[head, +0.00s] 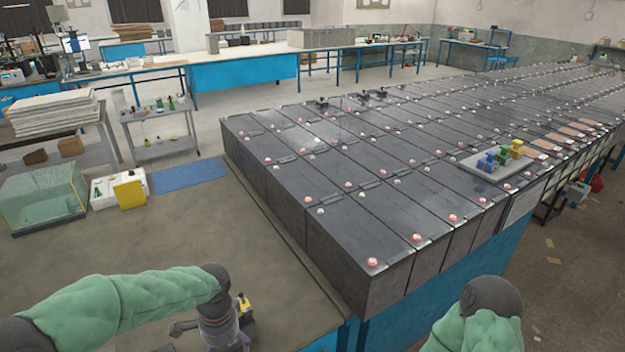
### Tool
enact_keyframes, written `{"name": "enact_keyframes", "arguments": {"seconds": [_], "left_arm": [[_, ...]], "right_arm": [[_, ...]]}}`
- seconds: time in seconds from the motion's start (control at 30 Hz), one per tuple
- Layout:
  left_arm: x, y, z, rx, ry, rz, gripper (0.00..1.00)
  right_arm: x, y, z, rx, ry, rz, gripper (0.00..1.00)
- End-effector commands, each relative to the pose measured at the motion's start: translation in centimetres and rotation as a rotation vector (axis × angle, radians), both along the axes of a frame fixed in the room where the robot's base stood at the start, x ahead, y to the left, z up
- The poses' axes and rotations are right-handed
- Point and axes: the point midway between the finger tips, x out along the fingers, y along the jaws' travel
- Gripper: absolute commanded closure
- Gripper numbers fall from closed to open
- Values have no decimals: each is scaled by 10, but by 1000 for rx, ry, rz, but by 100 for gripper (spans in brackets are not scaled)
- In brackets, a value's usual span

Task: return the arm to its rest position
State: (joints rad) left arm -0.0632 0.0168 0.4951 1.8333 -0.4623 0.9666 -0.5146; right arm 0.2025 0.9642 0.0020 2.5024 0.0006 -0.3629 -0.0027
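My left arm in its green sleeve (125,305) reaches in from the lower left over the grey-brown surface. Its gripper (217,332) hangs down beyond the dark wrist joint at the bottom of the view. Its fingertips are not clearly shown, so I cannot tell whether it is open or shut. A small yellow and black thing (242,304) shows right beside it; I cannot tell whether they touch. My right arm (478,325) rises at the bottom right, in front of the battery rows, with a dark rounded joint on top. Its gripper is not in view.
Rows of dark batteries (340,160) with red-and-white terminals fill the middle and right. A grey tray (477,171) with coloured pieces sits on them. A glass tank (42,197), a yellow-white box (118,189) and a blue mat (188,174) lie left. The surface between mat and arm is clear.

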Motion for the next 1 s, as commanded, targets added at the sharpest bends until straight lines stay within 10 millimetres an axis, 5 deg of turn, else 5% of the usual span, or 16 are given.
{"name": "enact_keyframes", "arguments": {"seconds": [0.27,0.47,0.8,1.0], "left_arm": [[-6,-29,-58,-100,14,114,17],[-23,-61,-123,-209,38,299,17],[-75,-101,-220,-322,74,739,17],[-108,-108,-256,-322,77,975,17]], "right_arm": [[0,0,0,0,1,0,17],[-1,0,0,0,1,0,17],[-1,0,0,0,1,0,17],[-1,0,0,0,1,0,17]]}}
